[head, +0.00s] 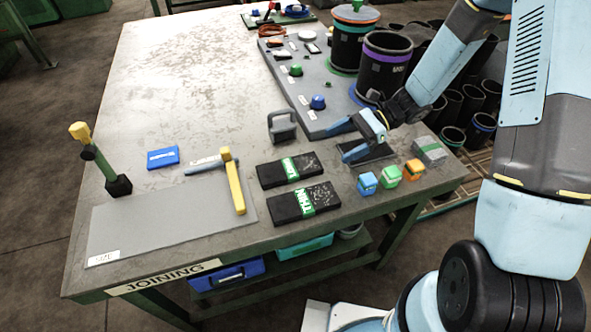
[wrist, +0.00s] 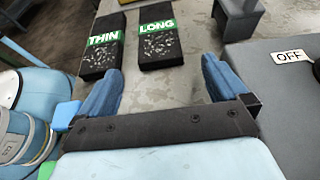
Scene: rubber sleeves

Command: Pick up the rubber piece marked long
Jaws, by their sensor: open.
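The black rubber piece marked LONG (wrist: 158,50) lies flat on the table, with a green label band, ahead of my gripper in the wrist view. In the head view it is the rear of two black pieces (head: 272,175), left of my gripper. The piece marked THIN (wrist: 95,58) lies beside it, nearer the table's front edge in the head view (head: 290,209). My gripper (head: 346,141) is open and empty, with its blue fingers pointing toward the LONG piece. The wrist view shows both fingers (wrist: 160,78) apart from it, with bare table between them.
Several small coloured blocks (head: 390,175) stand right of the THIN piece. A dark grey holder (head: 282,127) stands behind the LONG piece. A yellow-headed hammer (head: 235,185) lies left, on a grey mat (head: 150,220). A grey panel (head: 315,95) lies behind, with black cylinders (head: 386,65) beyond.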

